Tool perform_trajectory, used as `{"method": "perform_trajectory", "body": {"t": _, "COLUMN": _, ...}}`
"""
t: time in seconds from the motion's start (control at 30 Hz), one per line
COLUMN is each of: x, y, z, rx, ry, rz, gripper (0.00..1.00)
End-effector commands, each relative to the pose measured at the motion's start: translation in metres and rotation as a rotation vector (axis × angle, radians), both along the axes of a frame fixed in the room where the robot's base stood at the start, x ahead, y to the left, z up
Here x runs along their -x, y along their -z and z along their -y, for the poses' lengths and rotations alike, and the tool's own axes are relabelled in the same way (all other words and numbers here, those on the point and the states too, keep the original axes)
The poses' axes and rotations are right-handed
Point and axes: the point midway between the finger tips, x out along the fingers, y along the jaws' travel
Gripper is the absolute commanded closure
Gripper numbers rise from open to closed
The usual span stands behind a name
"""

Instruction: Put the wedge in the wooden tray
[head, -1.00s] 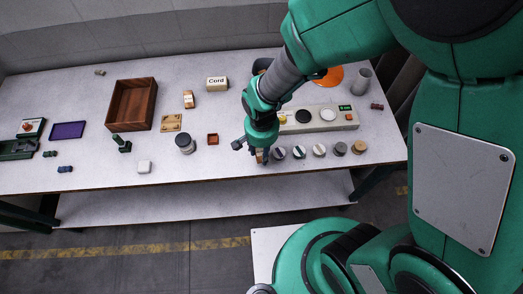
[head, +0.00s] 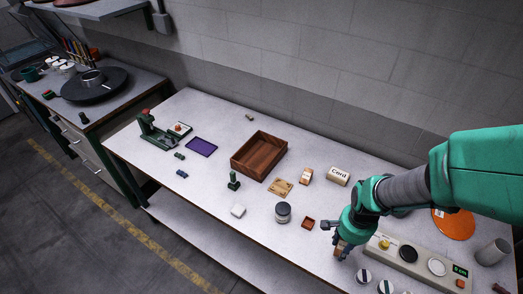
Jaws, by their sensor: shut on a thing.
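The wooden tray (head: 246,171) is a reddish-brown open box towards the back of the table, left of my arm. It looks empty. My gripper (head: 341,250) is low near the table's front edge, to the right of and nearer than the tray. It is shut on a small tan piece, which I take to be the wedge (head: 339,252). The fingers hide much of it, so its shape is unclear. I cannot tell whether it touches the table.
A button panel (head: 415,262) is on the right.

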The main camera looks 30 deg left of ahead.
Motion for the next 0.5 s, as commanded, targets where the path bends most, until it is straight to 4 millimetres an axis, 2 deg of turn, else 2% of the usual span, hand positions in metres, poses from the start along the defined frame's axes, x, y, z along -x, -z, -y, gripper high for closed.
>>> {"method": "perform_trajectory", "body": {"t": 0.5, "x": -0.082, "y": -0.029, "z": -0.084, "rx": -0.001, "ry": 0.02, "rz": 0.001, "gripper": 0.89}}
